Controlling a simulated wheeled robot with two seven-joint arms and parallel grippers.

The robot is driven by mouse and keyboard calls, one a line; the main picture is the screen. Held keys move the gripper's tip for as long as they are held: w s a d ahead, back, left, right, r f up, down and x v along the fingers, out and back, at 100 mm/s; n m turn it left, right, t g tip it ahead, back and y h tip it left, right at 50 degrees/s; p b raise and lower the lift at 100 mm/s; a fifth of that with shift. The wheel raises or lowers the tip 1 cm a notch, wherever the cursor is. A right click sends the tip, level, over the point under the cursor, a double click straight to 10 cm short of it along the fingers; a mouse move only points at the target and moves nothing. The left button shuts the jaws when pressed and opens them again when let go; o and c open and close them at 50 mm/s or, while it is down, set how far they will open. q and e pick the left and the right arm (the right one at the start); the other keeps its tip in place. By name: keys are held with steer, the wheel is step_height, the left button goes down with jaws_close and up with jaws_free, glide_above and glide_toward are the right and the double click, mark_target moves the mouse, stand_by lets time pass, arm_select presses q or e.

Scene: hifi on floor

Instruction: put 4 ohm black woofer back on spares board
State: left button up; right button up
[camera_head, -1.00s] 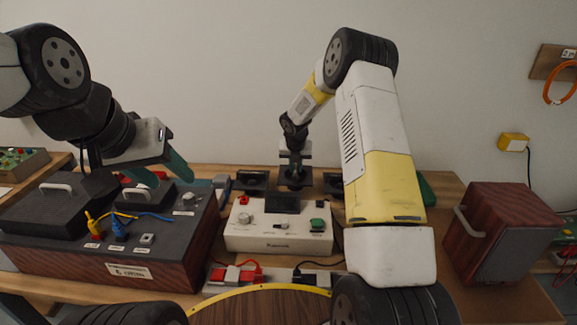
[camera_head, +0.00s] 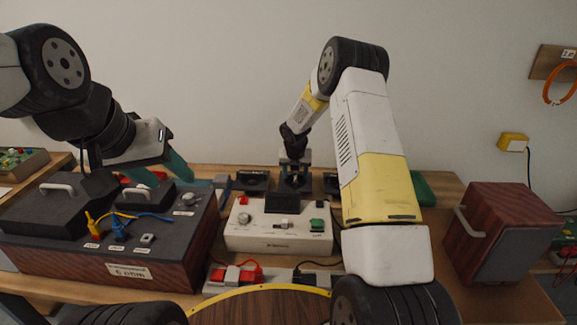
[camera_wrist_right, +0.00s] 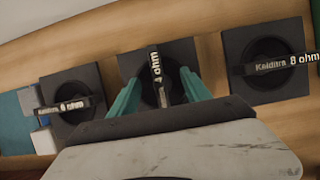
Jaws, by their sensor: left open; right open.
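The black woofer marked 4 ohm (camera_wrist_right: 152,58) is the middle one of three square black woofers at the back of the bench. Its place also shows in the head view (camera_head: 294,184), partly covered by my right gripper. My right gripper (camera_wrist_right: 160,92) is open, its teal fingers apart on either side of the woofer's labelled bar. I cannot tell whether they touch it. It also shows from the head (camera_head: 294,163). My left gripper (camera_head: 168,165) is open and empty above the dark-topped cabinet (camera_head: 180,255). I cannot make out the spares board as a separate piece.
Woofers marked 8 ohm stand left (camera_wrist_right: 72,88) and right (camera_wrist_right: 267,45) of the middle one. A cream amplifier box (camera_head: 278,236) stands in front of them. A wood-sided speaker (camera_head: 508,235) is at the right. My right forearm covers part of the bench.

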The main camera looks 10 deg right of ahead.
steer(key=s+r+m, duration=0.6)
steer(key=s+r, duration=0.3)
steer(key=r, duration=0.4)
steer(key=s+r+m, duration=0.6)
steer(key=s+r, duration=0.2)
steer(key=r, duration=0.5)
steer(key=s+r+m+t+y, duration=0.1)
steer(key=s+r+m, duration=0.1)
steer(key=s+m, duration=0.8)
steer(key=s+a+r+m+y, duration=0.1)
steer(key=s+r+m+y, duration=0.1)
steer(key=s+m, duration=0.9)
steer(key=s+r, duration=0.1)
steer(key=s, duration=0.3)
steer(key=shift+s+r+t, duration=0.25)
steer(key=shift+s+t, duration=0.1)
steer(key=shift+t, duration=0.05)
